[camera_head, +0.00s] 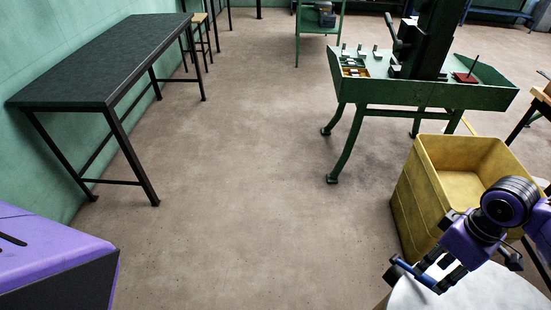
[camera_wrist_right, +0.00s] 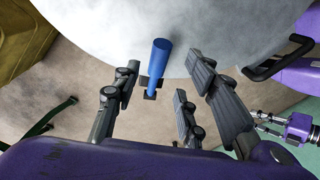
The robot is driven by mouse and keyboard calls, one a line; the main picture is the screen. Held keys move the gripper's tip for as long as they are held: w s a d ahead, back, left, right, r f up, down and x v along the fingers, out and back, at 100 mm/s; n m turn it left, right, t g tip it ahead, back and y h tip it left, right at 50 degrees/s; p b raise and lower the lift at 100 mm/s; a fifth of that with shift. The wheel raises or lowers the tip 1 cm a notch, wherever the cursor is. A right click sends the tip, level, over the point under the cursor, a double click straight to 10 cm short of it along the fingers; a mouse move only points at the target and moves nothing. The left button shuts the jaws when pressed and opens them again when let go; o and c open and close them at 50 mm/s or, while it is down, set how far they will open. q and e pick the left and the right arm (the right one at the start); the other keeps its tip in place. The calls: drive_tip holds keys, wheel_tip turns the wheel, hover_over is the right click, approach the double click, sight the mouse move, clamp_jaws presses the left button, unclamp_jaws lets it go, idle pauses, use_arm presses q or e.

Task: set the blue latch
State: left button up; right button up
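The blue latch (camera_wrist_right: 160,62) shows in the right wrist view as a short blue bar with dark fittings at its lower end, in front of the pale round surface (camera_wrist_right: 110,25). In the head view it is a small blue bar (camera_head: 425,279) at the lower right. My right gripper (camera_wrist_right: 166,66) is open, with its fingers on either side of the blue bar. Gaps show on both sides, so I see no grip.
A yellow crate (camera_head: 420,192) stands on the floor just behind my right gripper. A green press bench (camera_head: 425,95) stands farther back. A dark-topped table (camera_head: 95,65) stands at the left wall. The middle floor is clear.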

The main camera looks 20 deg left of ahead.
sight(428, 277)
wheel_tip(428, 277, down, 6)
drive_tip(key=shift+a+r, duration=0.1)
drive_tip(key=shift+r, duration=0.15)
clamp_jaws()
idle(0.3)
